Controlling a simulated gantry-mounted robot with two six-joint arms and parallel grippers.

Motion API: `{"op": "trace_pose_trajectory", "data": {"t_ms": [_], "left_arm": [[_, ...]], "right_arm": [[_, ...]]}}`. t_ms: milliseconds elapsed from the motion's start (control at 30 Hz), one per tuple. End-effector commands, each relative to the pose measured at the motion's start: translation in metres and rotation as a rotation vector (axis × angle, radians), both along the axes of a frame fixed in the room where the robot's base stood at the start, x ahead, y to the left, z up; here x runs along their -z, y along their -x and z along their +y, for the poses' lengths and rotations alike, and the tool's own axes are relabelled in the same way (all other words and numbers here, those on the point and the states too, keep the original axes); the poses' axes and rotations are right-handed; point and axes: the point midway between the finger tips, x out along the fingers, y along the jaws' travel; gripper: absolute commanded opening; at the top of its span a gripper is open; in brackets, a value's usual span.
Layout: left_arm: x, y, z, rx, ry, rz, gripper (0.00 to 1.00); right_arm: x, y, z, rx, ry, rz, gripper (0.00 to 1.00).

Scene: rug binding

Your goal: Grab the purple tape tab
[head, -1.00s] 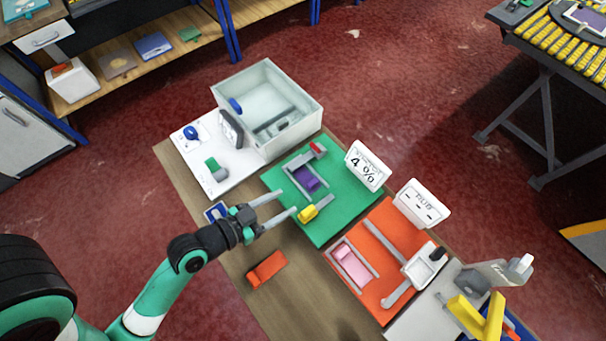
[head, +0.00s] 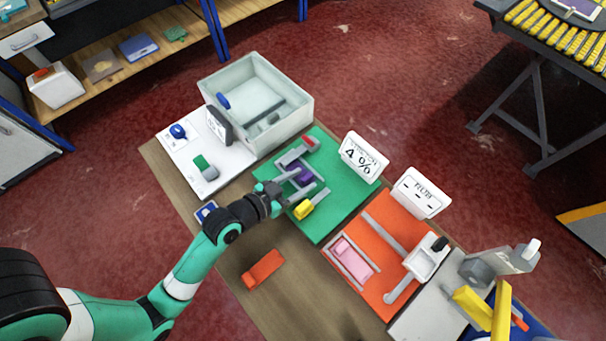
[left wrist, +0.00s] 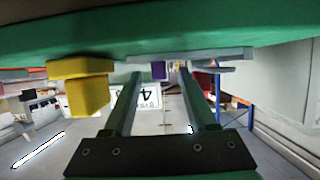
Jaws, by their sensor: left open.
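The purple tape tab (head: 300,175) lies on the green board (head: 345,190), beside grey rails. It also shows in the left wrist view (left wrist: 158,70), small, between and beyond my fingertips. My left gripper (head: 304,181) is open, low over the green board, with its fingers reaching toward the purple tab. In the left wrist view the two fingers (left wrist: 160,76) are spread with a clear gap between them. Whether they touch the tab or its holder, I cannot tell. My right gripper is not in view.
A yellow block (head: 303,209) sits close beside my left fingers, and a red piece (head: 310,142) lies beyond the tab. A white sign (head: 363,158) stands behind. A grey bin (head: 290,125) is to the upper left. An orange block (head: 262,269) lies on bare wood.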

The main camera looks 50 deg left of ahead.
Motion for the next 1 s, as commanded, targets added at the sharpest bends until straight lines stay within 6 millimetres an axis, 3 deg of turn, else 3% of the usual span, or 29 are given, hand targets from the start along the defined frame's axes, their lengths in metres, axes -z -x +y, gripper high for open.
{"op": "trace_pose_trajectory", "data": {"t_ms": [133,367,667,1000], "left_arm": [[0.008,-0.017,0.0,0.001,0.0,0.0,0.57],[0.008,-0.018,0.0,0.0,0.0,0.0,0.56],[0.008,-0.017,0.0,0.0,0.0,0.0,0.02],[0.008,-0.017,0.0,0.0,0.0,0.0,0.0]], "right_arm": [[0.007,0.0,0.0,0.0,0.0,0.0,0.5],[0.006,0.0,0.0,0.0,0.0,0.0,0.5],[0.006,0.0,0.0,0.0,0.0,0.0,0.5],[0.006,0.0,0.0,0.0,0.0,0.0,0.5]]}}
